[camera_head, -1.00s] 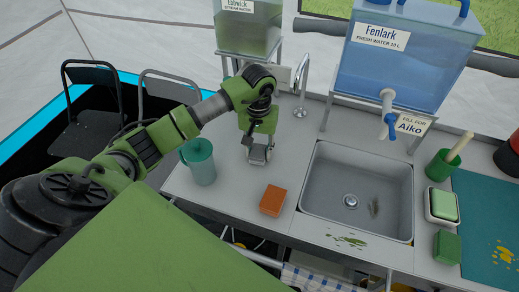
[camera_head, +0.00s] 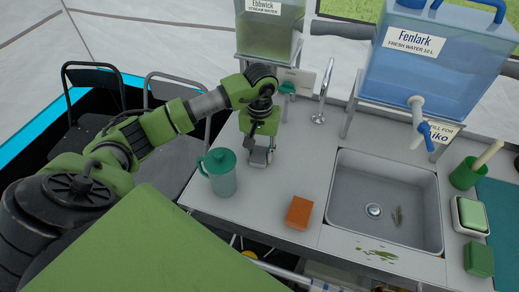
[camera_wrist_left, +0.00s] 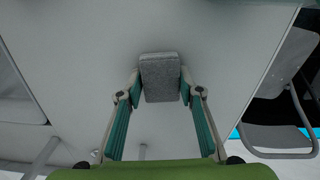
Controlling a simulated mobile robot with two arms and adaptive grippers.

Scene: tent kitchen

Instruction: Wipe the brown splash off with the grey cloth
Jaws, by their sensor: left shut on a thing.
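My left gripper (camera_head: 260,157) is shut on the grey cloth (camera_wrist_left: 160,80), which looks like a thick folded block between the fingertips in the wrist view. In the head view they are low over the counter (camera_head: 290,165), beside the teal jug (camera_head: 222,176); whether the cloth touches the counter I cannot tell. A brownish splash (camera_head: 397,215) is in the sink (camera_head: 355,200), right of the drain. An olive-green splash (camera_head: 377,254) is on the counter's front strip before the sink. My right gripper is out of view.
An orange-brown sponge (camera_head: 299,213) lies between jug and sink. A tap (camera_head: 322,95) and the stream water tank (camera_head: 270,28) stand behind the gripper. The blue water tank (camera_head: 440,60) stands behind the sink. A green sponge (camera_head: 479,259) and a soap dish (camera_head: 470,217) are at right.

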